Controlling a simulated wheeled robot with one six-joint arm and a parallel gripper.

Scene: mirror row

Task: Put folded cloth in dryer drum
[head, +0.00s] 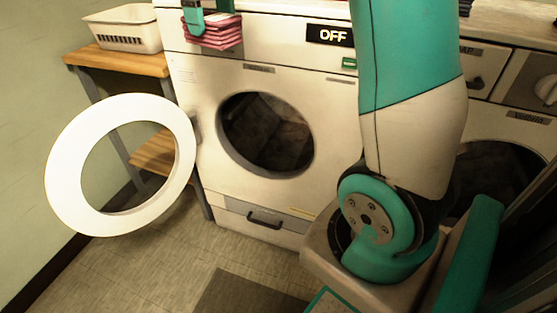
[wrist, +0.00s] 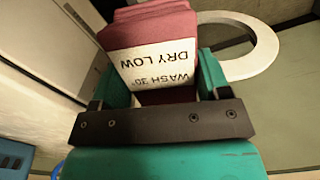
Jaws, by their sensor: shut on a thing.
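The folded cloth (head: 218,34) is pinkish red with paler layers. In the wrist view the cloth (wrist: 152,47) shows a white label reading "DRY LOW" and "WASH 30°", upside down. My gripper (wrist: 163,82) is shut on it, one teal finger on each side. In the head view my gripper (head: 207,18) is at the top edge, partly cut off, with the cloth in front of the dryer's upper panel, above and left of the drum opening. The dryer (head: 290,80) has its round drum (head: 265,132) uncovered and dark inside; I see no cloth in it.
The white ring-shaped door (head: 67,170) stands swung open to the left; it also shows in the wrist view (wrist: 262,58). A white basket (head: 125,40) sits on a wooden shelf (head: 120,61) at left. A display (head: 331,35) reads "OFF". Another machine (head: 512,125) stands at right.

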